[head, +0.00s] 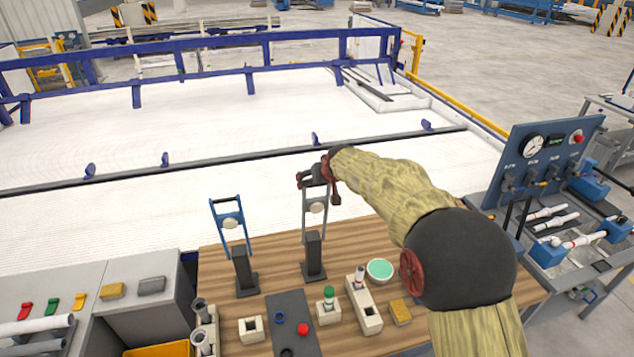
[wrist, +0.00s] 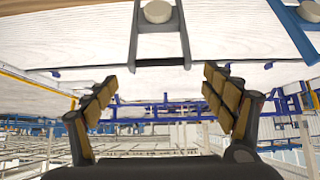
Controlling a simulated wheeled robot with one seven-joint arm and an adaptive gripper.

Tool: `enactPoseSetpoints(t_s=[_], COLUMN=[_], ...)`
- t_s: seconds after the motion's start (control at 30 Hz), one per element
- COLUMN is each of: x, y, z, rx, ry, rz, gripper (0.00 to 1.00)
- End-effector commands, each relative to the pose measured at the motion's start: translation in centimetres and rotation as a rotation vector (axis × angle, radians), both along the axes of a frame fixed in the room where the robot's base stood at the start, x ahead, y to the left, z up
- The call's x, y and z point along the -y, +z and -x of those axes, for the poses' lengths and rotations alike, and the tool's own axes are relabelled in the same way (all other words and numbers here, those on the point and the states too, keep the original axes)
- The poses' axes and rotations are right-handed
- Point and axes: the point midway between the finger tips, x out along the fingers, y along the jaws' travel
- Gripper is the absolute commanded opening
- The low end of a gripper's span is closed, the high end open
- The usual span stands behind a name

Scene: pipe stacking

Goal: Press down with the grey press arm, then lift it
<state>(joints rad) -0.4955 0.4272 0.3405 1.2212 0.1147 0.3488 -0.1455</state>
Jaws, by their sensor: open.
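The grey press arm (head: 304,222) stands raised on a dark post (head: 314,258) on the wooden table, with a pale round disc between its two bars. In the wrist view the grey press arm (wrist: 184,35) reaches down from the top, ending in a dark crossbar (wrist: 160,63). My gripper (head: 314,178) is at the top end of the grey press arm in the head view. In the wrist view my gripper (wrist: 160,88) is open, with its padded fingers apart on either side below the crossbar. Nothing is between the fingers; whether they touch the arm cannot be told.
A blue press arm (head: 248,232) stands raised just left of the grey one. Pale blocks, a green-topped peg (head: 328,294), a green round dish (head: 380,269) and a dark panel (head: 290,325) lie in front. A gauge panel (head: 545,155) stands right.

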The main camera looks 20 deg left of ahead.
Motion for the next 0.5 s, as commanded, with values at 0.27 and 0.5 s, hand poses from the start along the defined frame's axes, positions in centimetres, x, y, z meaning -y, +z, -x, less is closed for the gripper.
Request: enactPoseSetpoints(t_s=[0.27, 0.5], x=[1.6, 2.0], y=[3.1, 3.8], z=[2.5, 3.3], rx=[0.003, 0.002], ry=[0.000, 0.000], rz=[-0.002, -0.001], gripper=[0.83, 0.83])
